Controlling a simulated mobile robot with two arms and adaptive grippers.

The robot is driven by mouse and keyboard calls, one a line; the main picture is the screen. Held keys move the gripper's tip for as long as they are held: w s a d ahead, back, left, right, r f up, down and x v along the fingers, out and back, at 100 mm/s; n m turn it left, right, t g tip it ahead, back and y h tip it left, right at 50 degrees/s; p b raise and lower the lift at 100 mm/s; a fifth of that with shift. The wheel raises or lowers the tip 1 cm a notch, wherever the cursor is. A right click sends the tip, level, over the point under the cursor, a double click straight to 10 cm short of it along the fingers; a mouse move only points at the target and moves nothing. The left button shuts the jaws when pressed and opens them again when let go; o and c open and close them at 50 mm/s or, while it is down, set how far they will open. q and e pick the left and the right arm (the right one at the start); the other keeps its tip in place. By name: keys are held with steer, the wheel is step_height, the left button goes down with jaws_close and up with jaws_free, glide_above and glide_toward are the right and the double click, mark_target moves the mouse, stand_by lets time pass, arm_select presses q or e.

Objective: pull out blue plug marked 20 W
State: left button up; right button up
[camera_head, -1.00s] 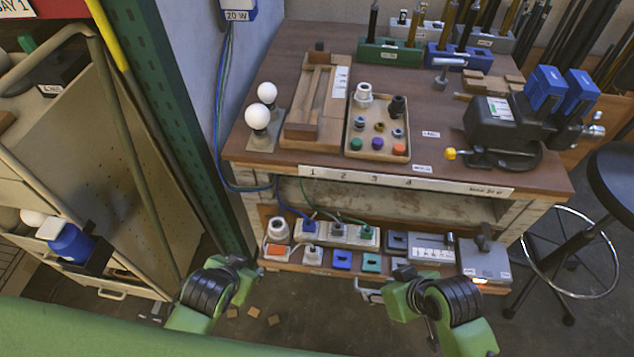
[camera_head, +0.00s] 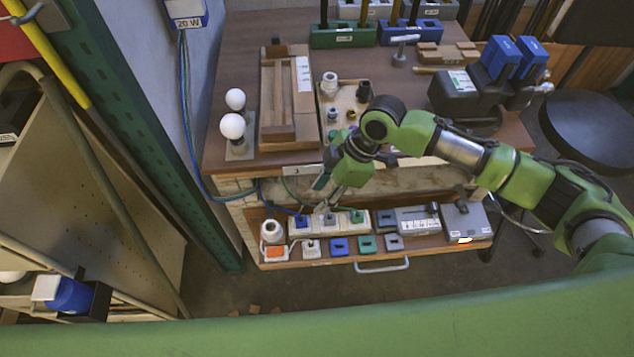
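A blue plug (camera_head: 301,220) sits in the left socket of a white socket strip (camera_head: 347,226) on the lower shelf, with a blue cable running from it. Any marking on it is too small to read. A "20 W" label (camera_head: 187,22) shows on a box on the wall, with blue and green cables hanging below it. My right gripper (camera_head: 328,190) points down in front of the bench edge, above and slightly right of the blue plug, apart from it. Its fingers look parted and empty. My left gripper is out of view.
A green plug (camera_head: 357,216) and a grey plug (camera_head: 329,218) share the strip. Several small blocks, a white socket piece (camera_head: 271,232) and grey boxes crowd the shelf. The bench top (camera_head: 240,60) overhangs it. A green post (camera_head: 140,130) stands left.

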mark_target(303, 217)
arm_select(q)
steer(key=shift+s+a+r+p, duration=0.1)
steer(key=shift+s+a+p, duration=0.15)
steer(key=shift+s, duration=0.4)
arm_select(e)
steer(key=x, duration=1.3)
steer(key=shift+w+d+f, duration=0.1)
steer(key=shift+w+d, duration=0.15)
steer(key=shift+w, duration=0.05)
jaws_close()
steer(key=c, duration=0.8)
jaws_free()
jaws_close()
arm_select(q)
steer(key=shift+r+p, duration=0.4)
steer(key=shift+p, duration=0.05)
arm_select(e)
steer(key=shift+w+r, duration=0.15)
steer(key=shift+r, duration=0.4)
